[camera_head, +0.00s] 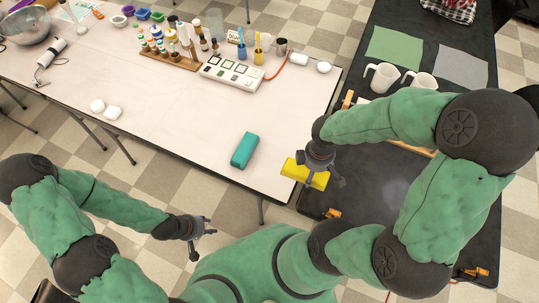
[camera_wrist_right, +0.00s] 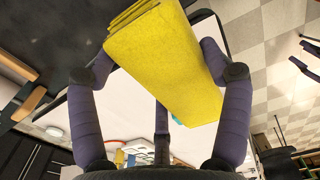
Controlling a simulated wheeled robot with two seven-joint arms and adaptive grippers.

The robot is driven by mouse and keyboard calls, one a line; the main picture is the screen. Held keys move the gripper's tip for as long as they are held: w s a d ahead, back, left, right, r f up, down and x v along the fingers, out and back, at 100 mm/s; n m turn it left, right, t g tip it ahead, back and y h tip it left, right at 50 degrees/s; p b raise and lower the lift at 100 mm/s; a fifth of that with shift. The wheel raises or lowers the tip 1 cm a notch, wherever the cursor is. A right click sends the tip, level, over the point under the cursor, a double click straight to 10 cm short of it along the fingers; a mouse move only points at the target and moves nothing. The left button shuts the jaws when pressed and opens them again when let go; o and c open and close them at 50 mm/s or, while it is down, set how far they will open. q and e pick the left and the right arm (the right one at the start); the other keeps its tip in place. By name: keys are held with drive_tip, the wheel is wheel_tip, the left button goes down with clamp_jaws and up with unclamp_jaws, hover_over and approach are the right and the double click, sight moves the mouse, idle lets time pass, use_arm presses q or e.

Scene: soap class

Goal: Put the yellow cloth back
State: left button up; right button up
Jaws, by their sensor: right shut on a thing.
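The yellow cloth (camera_head: 296,170) is a folded block. My right gripper (camera_head: 316,177) is shut on it and holds it near the right end of the white table. In the right wrist view the cloth (camera_wrist_right: 165,62) sits between the fingers of my right gripper (camera_wrist_right: 160,85). Part of the cloth is hidden under the gripper in the head view. My left gripper (camera_head: 196,229) is empty over the floor in front of the table, with its fingers apart.
A teal block (camera_head: 244,150) lies on the white table (camera_head: 190,130), left of the cloth. Bottles on a wooden rack (camera_head: 172,58), a white device (camera_head: 232,74) and cups stand farther back. The black table (camera_head: 407,190) at right bears white mugs (camera_head: 382,77), a green cloth (camera_head: 394,46) and a grey cloth (camera_head: 462,65).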

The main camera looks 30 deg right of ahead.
drive_tip(key=w+f+b, duration=0.1)
drive_tip(key=w+f, duration=0.2)
drive_tip(key=w, duration=0.1)
drive_tip(key=w+a+f+b, duration=0.1)
drive_tip(key=w+f+b, duration=0.1)
drive_tip(key=w+f, duration=0.1)
drive_tip(key=w+a+f+b, duration=0.1)
drive_tip(key=w+f, duration=0.2)
drive_tip(key=w, duration=0.2)
drive_tip(key=shift+w, duration=0.2)
drive_tip(key=shift+w+f+b, duration=0.25)
drive_tip(key=shift+f+b, duration=0.2)
drive_tip(key=shift+f, duration=0.55)
drive_tip(key=shift+w+f+b, duration=0.2)
drive_tip(key=shift+f+b, duration=0.25)
drive_tip(key=shift+f, duration=0.5)
drive_tip(key=shift+f, duration=0.1)
drive_tip(key=o, duration=0.7)
drive_tip(key=shift+f, duration=0.1)
drive_tip(key=o, duration=0.4)
drive_tip(key=shift+c, duration=0.2)
